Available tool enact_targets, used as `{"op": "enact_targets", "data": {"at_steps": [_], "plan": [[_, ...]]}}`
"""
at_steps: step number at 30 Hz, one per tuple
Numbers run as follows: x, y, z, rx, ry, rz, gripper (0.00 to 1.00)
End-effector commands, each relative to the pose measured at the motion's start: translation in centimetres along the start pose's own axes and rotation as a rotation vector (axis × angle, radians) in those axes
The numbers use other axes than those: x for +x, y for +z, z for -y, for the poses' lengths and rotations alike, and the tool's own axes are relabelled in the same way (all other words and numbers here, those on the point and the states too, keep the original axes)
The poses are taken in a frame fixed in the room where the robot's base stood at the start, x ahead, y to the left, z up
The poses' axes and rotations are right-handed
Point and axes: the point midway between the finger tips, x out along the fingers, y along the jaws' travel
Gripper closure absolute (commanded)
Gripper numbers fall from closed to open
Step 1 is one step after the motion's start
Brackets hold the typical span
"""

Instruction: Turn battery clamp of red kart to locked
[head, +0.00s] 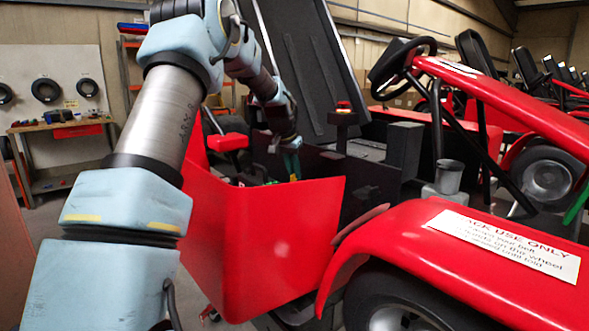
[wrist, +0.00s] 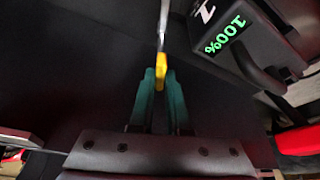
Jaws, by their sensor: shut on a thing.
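The red kart (head: 265,240) stands in front of me, its rear box open at the top. In the head view my gripper (head: 293,165) reaches down into that box, with teal fingers. In the wrist view my gripper (wrist: 161,78) is shut on the yellow grip of the battery clamp lever (wrist: 164,30), whose metal rod runs up out of the frame. A black battery (wrist: 262,45) with a green "100%" display sits at the upper right. The clamp is too hidden in the head view to make out, and its locked mark does not show.
A tilted black seat back (head: 305,70) rises right behind my gripper. A dark post with a red top (head: 343,115) stands beside it. The red fender (head: 400,240) with a white sign is at the front right. A workbench (head: 65,125) stands far left.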

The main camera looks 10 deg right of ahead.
Motion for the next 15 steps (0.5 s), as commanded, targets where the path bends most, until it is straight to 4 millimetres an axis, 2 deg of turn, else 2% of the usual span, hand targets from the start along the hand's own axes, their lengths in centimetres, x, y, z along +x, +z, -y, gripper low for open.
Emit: {"op": "enact_targets", "data": {"at_steps": [15], "plan": [[-0.07, -0.07, 0.28, 0.317, 0.132, 0.000, 1.00]]}}
